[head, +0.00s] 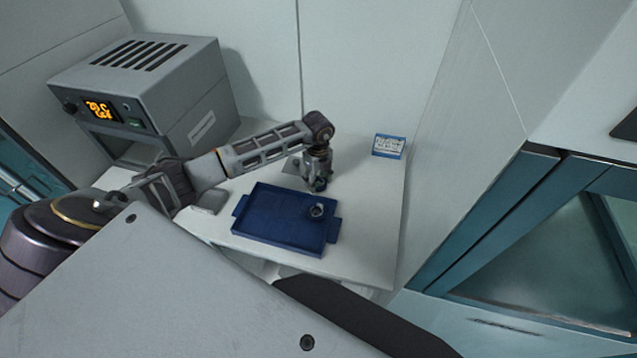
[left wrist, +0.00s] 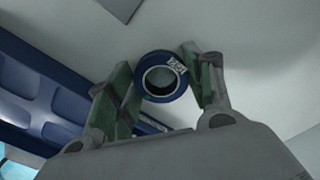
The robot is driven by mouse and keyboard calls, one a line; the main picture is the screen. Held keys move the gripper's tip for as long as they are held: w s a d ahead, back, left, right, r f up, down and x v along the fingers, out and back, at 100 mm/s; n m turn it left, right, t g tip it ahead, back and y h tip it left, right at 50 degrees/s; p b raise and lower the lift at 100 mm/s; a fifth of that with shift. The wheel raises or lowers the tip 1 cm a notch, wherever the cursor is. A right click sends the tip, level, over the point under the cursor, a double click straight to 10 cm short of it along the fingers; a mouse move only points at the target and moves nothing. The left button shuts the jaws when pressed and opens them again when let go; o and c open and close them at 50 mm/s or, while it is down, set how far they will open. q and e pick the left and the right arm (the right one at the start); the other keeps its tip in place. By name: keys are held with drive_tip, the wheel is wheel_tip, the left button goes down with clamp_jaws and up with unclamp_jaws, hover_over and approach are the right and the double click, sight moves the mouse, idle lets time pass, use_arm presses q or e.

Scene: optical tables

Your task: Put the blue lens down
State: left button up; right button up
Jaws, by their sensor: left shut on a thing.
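My left gripper (head: 318,180) hangs pointing down over the white table, just beyond the far edge of the blue tray. In the left wrist view the gripper (left wrist: 160,82) is shut on the blue lens (left wrist: 142,82), a blue ring with a clear middle and a small printed label, held between its green-padded fingers. In the head view the lens is too small and covered to make out clearly. Whether it touches the table, I cannot tell. My right gripper is not in view.
The blue tray (head: 262,225) holds a small ring-shaped item (head: 317,210) near its right end. A blue-and-white label card (head: 388,146) stands at the back right. A grey instrument (head: 160,100) with an orange display is at the back left. Table right of the gripper is clear.

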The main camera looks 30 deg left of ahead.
sight(318, 181)
use_arm(q)
drive_tip(key=shift+r, duration=0.1)
drive_tip(key=shift+r, duration=0.55)
wheel_tip(318, 181, up, 8)
drive_tip(key=shift+f+b, duration=0.2)
drive_tip(key=shift+b, duration=0.6)
drive_tip(key=shift+r, duration=0.6)
drive_tip(key=shift+m, duration=0.3)
